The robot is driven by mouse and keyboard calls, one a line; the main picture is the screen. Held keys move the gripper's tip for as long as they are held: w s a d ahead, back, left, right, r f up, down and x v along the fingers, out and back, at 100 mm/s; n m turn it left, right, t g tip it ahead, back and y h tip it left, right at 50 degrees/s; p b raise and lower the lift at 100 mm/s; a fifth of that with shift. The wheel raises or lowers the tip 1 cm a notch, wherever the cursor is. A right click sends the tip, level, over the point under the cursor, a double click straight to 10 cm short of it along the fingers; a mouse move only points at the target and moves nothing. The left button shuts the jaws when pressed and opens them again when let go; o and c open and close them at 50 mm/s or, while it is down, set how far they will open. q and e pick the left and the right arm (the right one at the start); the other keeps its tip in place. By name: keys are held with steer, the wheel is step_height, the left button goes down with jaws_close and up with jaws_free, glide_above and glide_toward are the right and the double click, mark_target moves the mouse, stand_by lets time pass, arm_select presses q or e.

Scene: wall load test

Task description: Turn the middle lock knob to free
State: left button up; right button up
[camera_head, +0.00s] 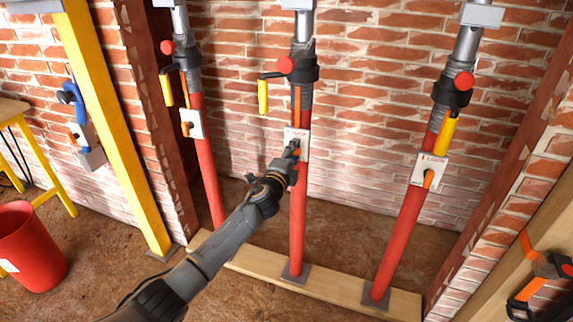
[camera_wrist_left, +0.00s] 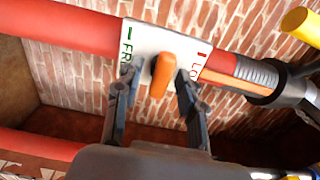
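The middle prop (camera_head: 297,225) is a red post with a white label plate (camera_head: 303,135) partway up. In the left wrist view the plate (camera_wrist_left: 150,38) carries green lettering starting "FR" at the left and red lettering starting "LO" at the right. An orange knob (camera_wrist_left: 162,75) sits on the plate between the two words, its long handle across the post and slightly tilted. My left gripper (camera_head: 293,150) is at the plate; in the wrist view its two fingers (camera_wrist_left: 155,92) are apart, one on each side of the knob, with visible gaps. My right gripper is out of view.
Similar red props stand left (camera_head: 210,175) and right (camera_head: 400,240), each with a plate and orange knob. A yellow-handled collar (camera_head: 303,70) is above the middle plate. A wooden sill (camera_head: 335,288) runs under the props. A red bucket (camera_head: 30,245) stands at left.

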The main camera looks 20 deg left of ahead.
arm_select(q)
steer(key=s, duration=1.1)
steer(key=shift+a, duration=0.2)
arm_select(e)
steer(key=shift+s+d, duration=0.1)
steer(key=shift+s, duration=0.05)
arm_select(q)
steer(key=shift+s, duration=0.1)
